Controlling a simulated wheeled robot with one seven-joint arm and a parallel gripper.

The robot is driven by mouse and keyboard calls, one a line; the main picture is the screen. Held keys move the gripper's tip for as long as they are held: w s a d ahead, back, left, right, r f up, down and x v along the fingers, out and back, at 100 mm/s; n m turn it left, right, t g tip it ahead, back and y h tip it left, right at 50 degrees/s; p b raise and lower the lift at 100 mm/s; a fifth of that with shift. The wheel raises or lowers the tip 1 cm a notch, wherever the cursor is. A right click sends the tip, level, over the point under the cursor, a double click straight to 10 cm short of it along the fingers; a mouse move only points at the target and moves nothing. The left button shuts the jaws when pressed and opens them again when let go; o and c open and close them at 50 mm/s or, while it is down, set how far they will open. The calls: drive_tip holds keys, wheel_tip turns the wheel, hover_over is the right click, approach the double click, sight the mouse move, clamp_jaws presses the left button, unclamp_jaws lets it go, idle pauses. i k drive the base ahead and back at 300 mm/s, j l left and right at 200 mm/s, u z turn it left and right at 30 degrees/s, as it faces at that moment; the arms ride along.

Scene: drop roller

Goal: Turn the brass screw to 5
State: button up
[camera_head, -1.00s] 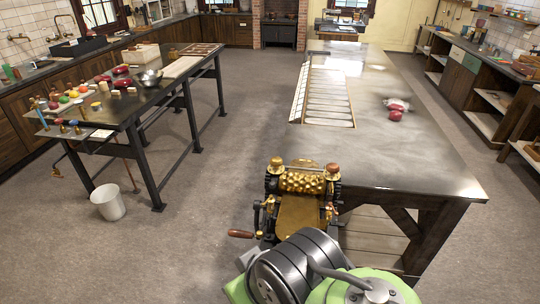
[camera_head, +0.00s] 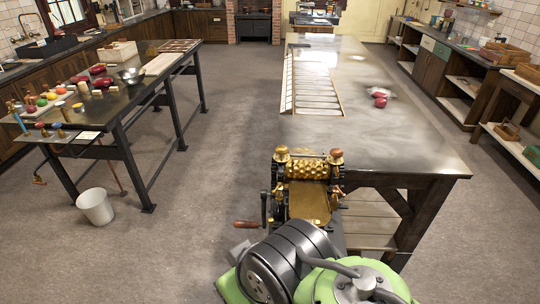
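The drop roller (camera_head: 306,168) is a brass and dark metal machine at the near left corner of the large metal-topped table (camera_head: 420,160). Its roller is brass with a bumpy, patterned surface, and a brass plate (camera_head: 309,204) slopes down in front. Two screws with rounded knobs stand on top, a left screw (camera_head: 281,153) and a right screw (camera_head: 336,154). Any dial or numbers are too small to read. A crank with a wooden handle (camera_head: 247,224) sticks out at the left. My green and dark grey arm fills the bottom; my gripper is not visible.
A slatted tray (camera_head: 316,93) and red pieces (camera_head: 380,98) lie on the large table. A dark table (camera_head: 120,100) with bowls and coloured items stands left, a white bucket (camera_head: 95,207) beside it. Floor between the tables is clear.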

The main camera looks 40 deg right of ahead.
sight(282, 150)
drive_tip(key=i+j+z, duration=0.1)
drive_tip(key=j, duration=0.2)
drive_tip(key=i+j+z, duration=0.2)
drive_tip(key=i+j, duration=0.15)
drive_tip(key=j, duration=0.25)
drive_tip(key=i+j+z, duration=0.1)
drive_tip(key=j, duration=0.25)
drive_tip(key=i+j+z, duration=0.1)
drive_tip(key=j, duration=0.2)
drive_tip(key=i+j+z, duration=0.2)
drive_tip(key=i, duration=0.3)
drive_tip(key=i+j+z, duration=0.25)
drive_tip(key=i, duration=0.25)
drive_tip(key=i+l+z, duration=0.2)
drive_tip(key=i, duration=0.2)
drive_tip(key=i+l+z, duration=0.2)
drive_tip(key=i, duration=0.2)
